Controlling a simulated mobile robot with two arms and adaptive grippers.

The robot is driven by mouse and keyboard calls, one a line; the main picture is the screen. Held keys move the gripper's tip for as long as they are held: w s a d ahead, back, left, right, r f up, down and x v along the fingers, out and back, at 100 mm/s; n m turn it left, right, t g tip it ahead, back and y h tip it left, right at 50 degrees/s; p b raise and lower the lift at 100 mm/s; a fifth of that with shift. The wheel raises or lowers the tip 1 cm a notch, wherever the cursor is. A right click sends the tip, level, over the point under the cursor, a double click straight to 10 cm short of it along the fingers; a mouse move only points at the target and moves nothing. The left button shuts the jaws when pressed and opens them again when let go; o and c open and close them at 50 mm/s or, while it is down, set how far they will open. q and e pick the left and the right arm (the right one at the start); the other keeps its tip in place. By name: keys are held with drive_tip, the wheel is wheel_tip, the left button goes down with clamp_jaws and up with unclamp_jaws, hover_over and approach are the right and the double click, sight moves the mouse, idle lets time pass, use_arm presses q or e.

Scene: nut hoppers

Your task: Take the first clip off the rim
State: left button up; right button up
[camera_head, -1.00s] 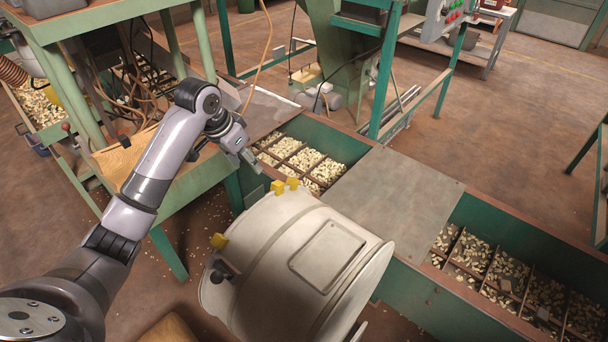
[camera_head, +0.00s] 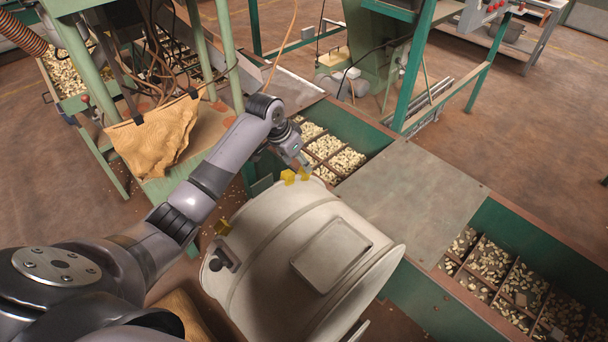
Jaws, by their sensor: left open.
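A large pale drum (camera_head: 275,247) lies tilted with its rim (camera_head: 206,285) toward the left. My left gripper (camera_head: 305,164) is open, just above the right one of the upper pair. Its fingers are small and partly hidden, and I cannot tell whether they touch the clip. My right gripper is not in view.
A green hopper bench with sorted nuts (camera_head: 335,158) and a flat grey cover (camera_head: 408,192) stands behind the drum. More nut compartments (camera_head: 495,275) are at the right. A green stand with a tan cloth (camera_head: 155,138) is at the left.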

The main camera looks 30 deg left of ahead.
sight(303, 175)
use_arm(q)
drive_tip(key=shift+w+x, duration=0.2)
drive_tip(key=shift+x, duration=2.7)
drive_tip(key=shift+a, duration=0.15)
drive_tip(key=shift+c, duration=0.4)
drive_tip(key=c, duration=1)
